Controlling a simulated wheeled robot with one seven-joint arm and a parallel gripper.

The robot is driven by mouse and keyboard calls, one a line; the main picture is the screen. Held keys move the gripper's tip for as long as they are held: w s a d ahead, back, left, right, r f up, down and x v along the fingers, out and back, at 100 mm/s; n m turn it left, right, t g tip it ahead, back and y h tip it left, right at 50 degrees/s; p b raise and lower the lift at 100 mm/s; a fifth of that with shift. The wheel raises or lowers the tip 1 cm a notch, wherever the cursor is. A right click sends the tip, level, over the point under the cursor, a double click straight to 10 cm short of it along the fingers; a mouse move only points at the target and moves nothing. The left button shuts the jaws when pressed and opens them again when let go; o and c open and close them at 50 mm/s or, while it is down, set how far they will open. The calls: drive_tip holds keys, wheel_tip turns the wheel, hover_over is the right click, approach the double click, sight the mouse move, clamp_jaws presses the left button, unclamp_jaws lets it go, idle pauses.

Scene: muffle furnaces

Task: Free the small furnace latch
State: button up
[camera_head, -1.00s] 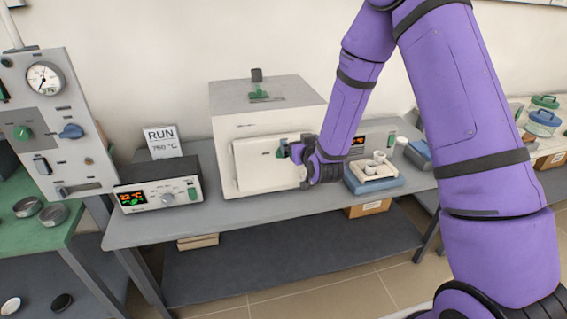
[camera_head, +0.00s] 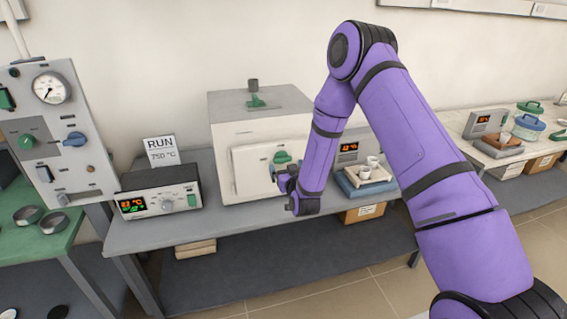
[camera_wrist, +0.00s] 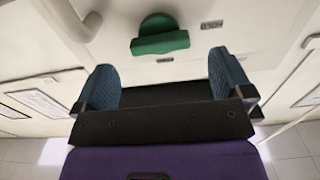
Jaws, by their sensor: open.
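The small furnace (camera_head: 222,150) is a cream-white box on the grey bench, with its front door panel (camera_head: 247,172) flush against the body. The green latch (camera_head: 282,157) is on the right part of that door. In the wrist view the latch (camera_wrist: 160,40) is a green bar with a rounded knob behind it, lying nearly level. My gripper (camera_head: 281,178) is just in front of and below the latch in the head view. In the wrist view my gripper (camera_wrist: 164,80) is open, its two blue pads apart and empty, with the latch beyond them, not between them.
A controller box (camera_head: 158,200) and a RUN sign (camera_head: 161,150) stand left of the furnace. A tray with white crucibles (camera_head: 368,178) sits to the right, beside a lit display (camera_head: 348,148). A grey gauge panel (camera_head: 45,125) stands at far left.

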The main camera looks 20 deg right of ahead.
sight(283, 161)
drive_tip(key=shift+w, duration=2.15)
drive_tip(key=c, duration=0.9)
